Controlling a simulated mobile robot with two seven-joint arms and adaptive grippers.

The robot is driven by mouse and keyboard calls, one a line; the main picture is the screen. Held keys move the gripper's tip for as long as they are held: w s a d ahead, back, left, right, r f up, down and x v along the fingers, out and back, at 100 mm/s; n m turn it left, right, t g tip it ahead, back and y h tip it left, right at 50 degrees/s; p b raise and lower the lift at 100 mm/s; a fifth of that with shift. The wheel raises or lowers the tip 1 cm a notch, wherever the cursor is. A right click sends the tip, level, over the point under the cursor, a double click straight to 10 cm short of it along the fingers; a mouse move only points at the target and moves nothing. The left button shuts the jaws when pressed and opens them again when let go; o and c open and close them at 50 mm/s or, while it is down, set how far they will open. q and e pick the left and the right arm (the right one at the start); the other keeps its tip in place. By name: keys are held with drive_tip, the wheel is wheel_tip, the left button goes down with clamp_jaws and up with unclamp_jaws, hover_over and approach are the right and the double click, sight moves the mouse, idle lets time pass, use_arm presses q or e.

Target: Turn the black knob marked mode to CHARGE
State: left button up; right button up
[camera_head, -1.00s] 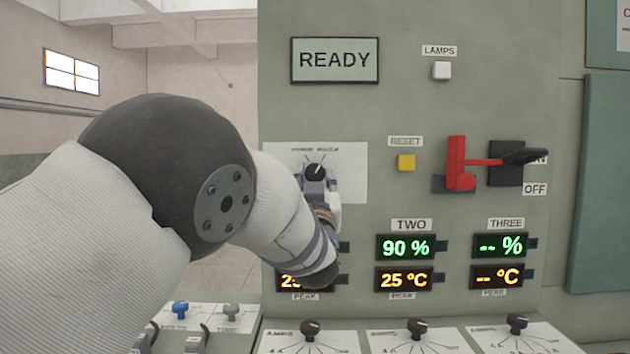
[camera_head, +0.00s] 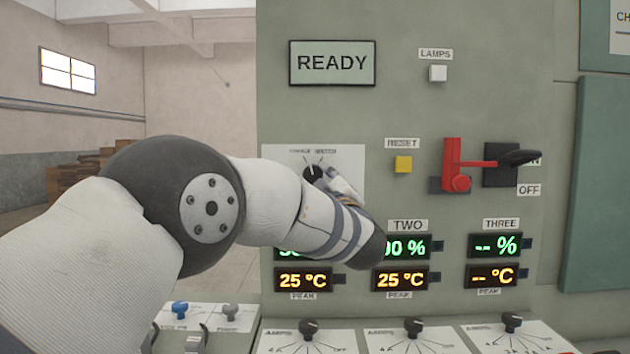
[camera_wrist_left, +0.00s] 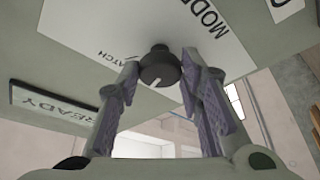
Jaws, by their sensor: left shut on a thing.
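The black mode knob (camera_head: 313,173) sits on a white plate (camera_head: 349,156) on the green panel, left of the yellow button. Small lettering stands above it, with a word on the left and one on the right, too small to read surely. In the left wrist view, the knob (camera_wrist_left: 160,67) carries a white pointer mark, and MODE and part of WATCH show on the plate. My left gripper (camera_head: 322,178) is shut on the knob, its body reaching to the lower right. In the wrist view its two fingers (camera_wrist_left: 160,72) flank the knob. My right gripper is not in view.
A READY display (camera_head: 332,63) is above the knob. Number displays (camera_head: 401,279) lie below. Several black knobs (camera_head: 413,327) line the sloped desk below.

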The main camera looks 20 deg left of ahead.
use_arm(q)
drive_tip(key=shift+d+n+g+y, duration=0.15)
drive_tip(key=shift+n+g, duration=0.25)
drive_tip(key=shift+n, duration=0.5)
drive_tip(key=shift+a+n+g+y, duration=0.15)
drive_tip(key=shift+n+g, duration=0.25)
drive_tip(key=shift+n, duration=0.5)
drive_tip(key=shift+d+n, duration=0.1)
drive_tip(key=shift+n, duration=0.2)
drive_tip(key=o, duration=1.2)
drive_tip(key=shift+w, duration=0.1)
drive_tip(key=shift+c, duration=0.2)
drive_tip(key=v, duration=1.2)
